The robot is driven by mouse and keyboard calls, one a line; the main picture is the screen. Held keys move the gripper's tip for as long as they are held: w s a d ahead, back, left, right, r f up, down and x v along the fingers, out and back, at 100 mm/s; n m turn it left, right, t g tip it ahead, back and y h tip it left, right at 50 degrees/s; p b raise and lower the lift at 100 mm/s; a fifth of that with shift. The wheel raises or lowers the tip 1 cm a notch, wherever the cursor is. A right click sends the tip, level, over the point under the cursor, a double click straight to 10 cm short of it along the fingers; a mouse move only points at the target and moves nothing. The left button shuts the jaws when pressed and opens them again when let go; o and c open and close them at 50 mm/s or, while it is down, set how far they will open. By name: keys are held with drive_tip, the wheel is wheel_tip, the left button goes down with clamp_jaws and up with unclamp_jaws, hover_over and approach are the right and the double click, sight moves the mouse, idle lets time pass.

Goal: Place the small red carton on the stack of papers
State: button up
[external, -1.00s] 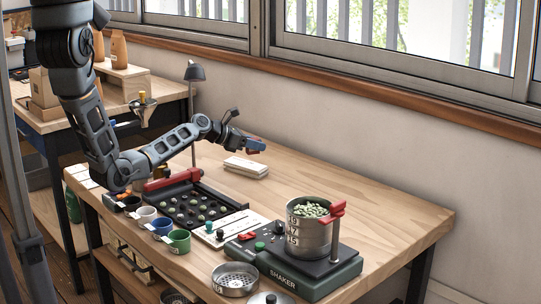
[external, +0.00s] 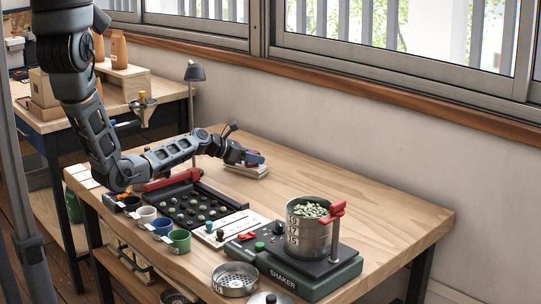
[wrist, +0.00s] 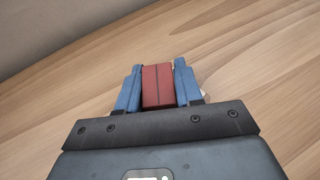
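The small red carton (wrist: 157,86) sits between the two blue fingers of my gripper (wrist: 158,88) in the wrist view, with the fingers close against its sides. In the external view my gripper (external: 256,158) is low, over the pale stack of papers (external: 260,173) on the bench. My wrist and fingers hide part of the stack, and only a small red edge of the carton shows there. I cannot tell whether the carton touches the papers. In the wrist view the stack is mostly hidden behind the gripper and carton.
The wooden bench (external: 375,205) is clear to the right of the papers. In front are a black bean tray (external: 225,207), several cups such as a green one (external: 180,241), and a shaker (external: 310,270) with a bean-filled metal can (external: 308,237). A lamp (external: 194,72) stands behind my arm.

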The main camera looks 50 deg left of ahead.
drive_tip(key=o, duration=0.4)
drive_tip(key=shift+r, duration=0.15)
drive_tip(key=v, duration=1.2)
drive_tip(key=shift+p, duration=0.45)
